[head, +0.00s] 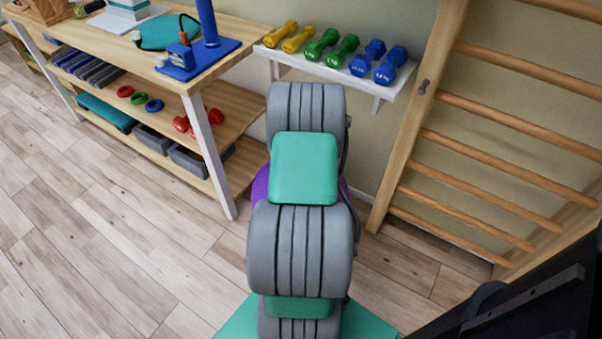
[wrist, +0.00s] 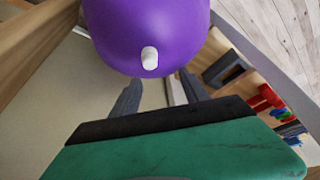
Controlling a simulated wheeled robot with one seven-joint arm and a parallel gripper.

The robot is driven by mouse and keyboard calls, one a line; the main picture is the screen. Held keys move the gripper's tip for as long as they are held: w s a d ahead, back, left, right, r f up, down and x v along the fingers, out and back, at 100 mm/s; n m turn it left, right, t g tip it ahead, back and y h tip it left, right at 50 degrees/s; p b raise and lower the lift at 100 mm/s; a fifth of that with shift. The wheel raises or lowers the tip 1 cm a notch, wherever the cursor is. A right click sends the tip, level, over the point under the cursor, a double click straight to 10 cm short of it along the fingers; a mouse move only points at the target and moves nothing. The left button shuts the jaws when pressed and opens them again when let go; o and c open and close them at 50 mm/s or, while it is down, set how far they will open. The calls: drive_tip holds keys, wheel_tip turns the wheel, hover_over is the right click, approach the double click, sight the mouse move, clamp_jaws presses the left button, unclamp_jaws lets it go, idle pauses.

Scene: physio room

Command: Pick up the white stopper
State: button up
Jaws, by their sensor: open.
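The white stopper (wrist: 149,58) is a small pale peg sticking out of a purple ball (wrist: 140,25) in the wrist view. My gripper (wrist: 160,78) is open, with its two dark fingers apart and pointing toward the ball. The stopper lies just beyond the fingertips, a little left of the middle between them. Nothing shows between the fingers except background. In the head view only slivers of the purple ball (head: 259,187) show beside my arm. The stopper and my gripper are hidden there behind the arm.
A wooden shelf unit (head: 228,125) stands left of the ball. A white wall shelf (head: 330,72) with several coloured dumbbells is behind it. Wooden wall bars (head: 490,145) stand at the right. The wood floor (head: 110,230) at left is clear.

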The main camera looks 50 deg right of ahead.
drive_tip(key=d+f, duration=0.1)
drive_tip(key=f, duration=0.1)
drive_tip(key=d+f+b, duration=0.1)
drive_tip(key=f, duration=0.2)
drive_tip(key=d+f, duration=0.1)
drive_tip(key=f, duration=0.2)
drive_tip(key=shift+w+d, duration=0.15)
drive_tip(key=shift+w, duration=0.2)
drive_tip(key=shift+w+d+f, duration=0.15)
drive_tip(key=shift+f, duration=0.15)
drive_tip(key=shift+c, duration=0.2)
clamp_jaws()
